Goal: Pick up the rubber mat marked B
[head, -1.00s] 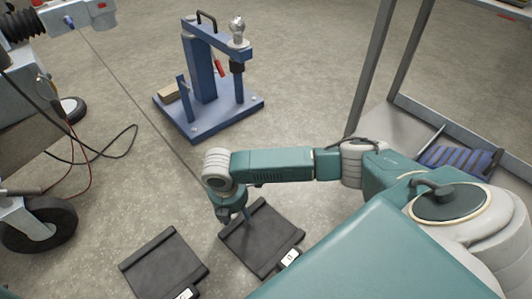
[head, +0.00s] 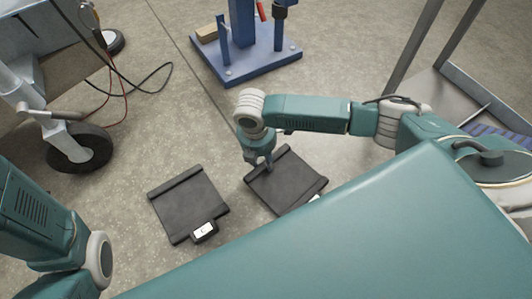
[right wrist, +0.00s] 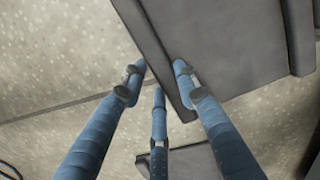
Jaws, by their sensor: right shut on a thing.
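A dark rubber mat (head: 290,182) with a raised bar along its edge is at my right gripper (head: 263,165) in the head view. Its label is mostly hidden by my own body, so I cannot read its letter now. In the right wrist view the fingers (right wrist: 160,90) are shut on the edge of this mat (right wrist: 220,40). I cannot tell whether it is clear of the floor. A second dark mat (head: 188,205) lies to the left, with a white label that appears to read C. My left arm shows at the lower left, but its gripper is out of view.
A blue press stand (head: 248,55) stands on the floor beyond the mats. A wheeled cart (head: 75,145) with loose cables (head: 140,88) is at the left. A metal frame (head: 440,80) stands at the right. Open floor lies between the mats and the stand.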

